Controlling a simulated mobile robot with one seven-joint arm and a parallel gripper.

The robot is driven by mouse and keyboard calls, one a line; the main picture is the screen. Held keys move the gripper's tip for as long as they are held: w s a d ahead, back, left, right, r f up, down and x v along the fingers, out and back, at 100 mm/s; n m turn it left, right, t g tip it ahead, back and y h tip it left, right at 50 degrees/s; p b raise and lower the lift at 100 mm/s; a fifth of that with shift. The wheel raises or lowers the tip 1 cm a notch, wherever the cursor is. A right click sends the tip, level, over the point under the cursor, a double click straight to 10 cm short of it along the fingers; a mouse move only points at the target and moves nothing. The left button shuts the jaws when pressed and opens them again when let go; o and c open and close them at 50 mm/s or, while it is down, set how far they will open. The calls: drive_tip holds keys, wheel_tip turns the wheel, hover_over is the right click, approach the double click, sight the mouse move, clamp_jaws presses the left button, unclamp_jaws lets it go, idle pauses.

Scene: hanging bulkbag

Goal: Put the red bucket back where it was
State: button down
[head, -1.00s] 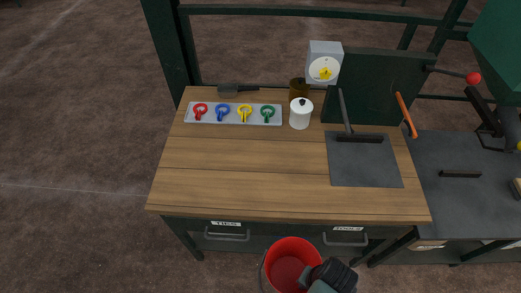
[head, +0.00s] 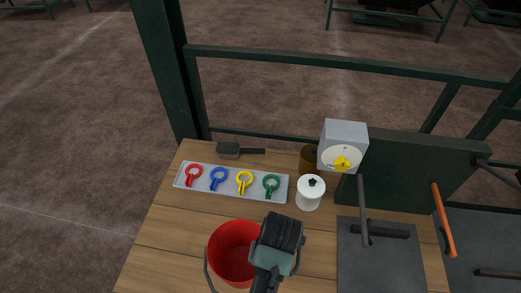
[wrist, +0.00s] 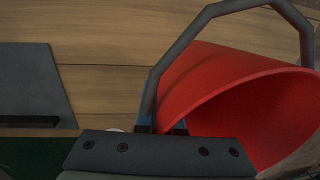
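The red bucket (head: 229,256) shows at the bottom of the head view, upright or nearly so, in front of the ring tray and over the wooden tabletop. I cannot tell whether its base touches the wood. My gripper (wrist: 163,126) is at the bucket's right side in the head view, its fingertips hidden there. In the wrist view the blue fingertips are close together at the bucket's rim, by the end of the grey handle, and appear shut on it. The red bucket (wrist: 235,95) fills the right of that view.
A tray (head: 180,185) with red, blue, yellow and green rings lies behind the bucket. A white lidded pot (head: 310,193), a brown jar (head: 308,160) and a grey box with a yellow knob (head: 343,147) stand right of it. A dark plate (head: 378,255) lies right. Bare wood (head: 165,240) is left.

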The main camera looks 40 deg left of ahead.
drive_tip(key=f, duration=0.4)
drive_tip(key=shift+s+f, duration=0.1)
drive_tip(key=shift+s, duration=0.3)
drive_tip(key=shift+w+f, duration=0.1)
drive_tip(key=shift+f, duration=2.5)
drive_tip(key=shift+f, duration=0.15)
drive_tip(key=c, duration=1.1)
unclamp_jaws()
drive_tip(key=shift+o, duration=0.2)
wheel_tip(320, 180, up, 12)
drive_tip(key=d, duration=0.1)
drive_tip(key=shift+w, duration=0.35)
drive_tip(key=shift+w+r, duration=0.1)
drive_tip(key=shift+r, duration=0.1)
